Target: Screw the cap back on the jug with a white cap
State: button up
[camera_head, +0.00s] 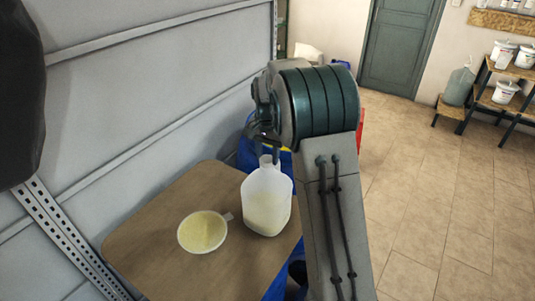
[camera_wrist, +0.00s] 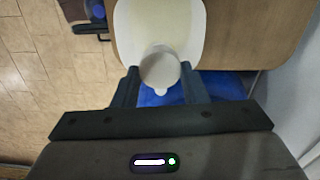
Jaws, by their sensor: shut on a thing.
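The jug (camera_head: 266,203) is a translucent white plastic jug with pale contents, upright on the wooden board near its right edge. Its body (camera_wrist: 150,22) also shows at the top of the wrist view. My gripper (camera_wrist: 160,80) is shut on the white cap (camera_wrist: 160,68), with one finger on each side of it. The cap is at the jug's neck in the wrist view; I cannot tell whether it is seated on the threads. In the head view my arm partly covers the gripper, and the cap is hard to make out above the jug.
Blue material shows below the board's edge. A grey panelled wall (camera_head: 150,90) rises close on the left. The tiled floor (camera_head: 440,190) at right is open.

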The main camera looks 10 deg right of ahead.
jog(key=m, duration=0.5)
jog(key=shift+s+f+p, duration=0.1)
jog(key=shift+f+p, duration=0.05)
jog(key=shift+p, duration=0.2)
jog(key=shift+m, duration=0.3)
jog(key=m+p, duration=0.1)
jog(key=m, duration=0.2)
jog(key=shift+s+m, duration=0.15)
jog(key=shift+m, duration=0.25)
jog(key=o, duration=1)
jog(key=shift+f, duration=0.1)
jog(key=shift+c, duration=0.2)
jog(key=o, duration=0.6)
jog(key=shift+o, duration=0.2)
